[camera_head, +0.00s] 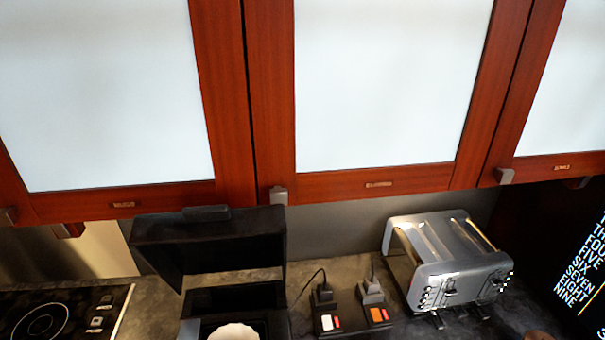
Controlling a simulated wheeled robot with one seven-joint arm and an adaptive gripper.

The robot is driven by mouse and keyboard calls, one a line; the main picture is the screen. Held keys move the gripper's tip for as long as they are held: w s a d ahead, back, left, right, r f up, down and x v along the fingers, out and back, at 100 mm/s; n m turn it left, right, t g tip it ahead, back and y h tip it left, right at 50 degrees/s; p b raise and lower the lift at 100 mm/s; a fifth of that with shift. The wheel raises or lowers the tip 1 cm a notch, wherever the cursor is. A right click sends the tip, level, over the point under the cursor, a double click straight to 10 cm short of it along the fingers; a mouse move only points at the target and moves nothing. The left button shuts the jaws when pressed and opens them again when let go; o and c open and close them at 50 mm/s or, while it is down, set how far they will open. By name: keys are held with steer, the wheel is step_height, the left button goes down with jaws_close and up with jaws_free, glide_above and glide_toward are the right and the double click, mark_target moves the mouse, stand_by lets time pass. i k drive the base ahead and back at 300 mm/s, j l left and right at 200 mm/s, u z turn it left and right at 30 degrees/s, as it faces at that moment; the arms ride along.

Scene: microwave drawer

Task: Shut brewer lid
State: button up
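The brewer (235,298) is a black machine on the counter at the lower middle left, cut off by the bottom edge of the view. Its black lid (210,240) stands raised, tilted up at the back, just below the wall cabinets. A white round thing (233,332) shows in the brewer's open top, partly cut off. My gripper is not in this view.
A silver toaster (447,265) stands right of the brewer, with two plugged switch boxes (327,320) (378,316) between. A cooktop (60,312) lies at left. Wooden wall cabinets (380,185) with white panels hang above. A dark lettered panel (585,265) is at right.

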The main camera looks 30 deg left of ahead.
mark_target(221, 238)
steer(key=j+u, duration=0.1)
steer(key=u, duration=0.3)
steer(key=k+j+u, duration=0.1)
steer(key=u, duration=0.3)
steer(key=j+u, duration=0.15)
steer(key=u, duration=0.3)
steer(key=j+u, duration=0.1)
steer(key=u, duration=0.3)
steer(key=k+j, duration=0.05)
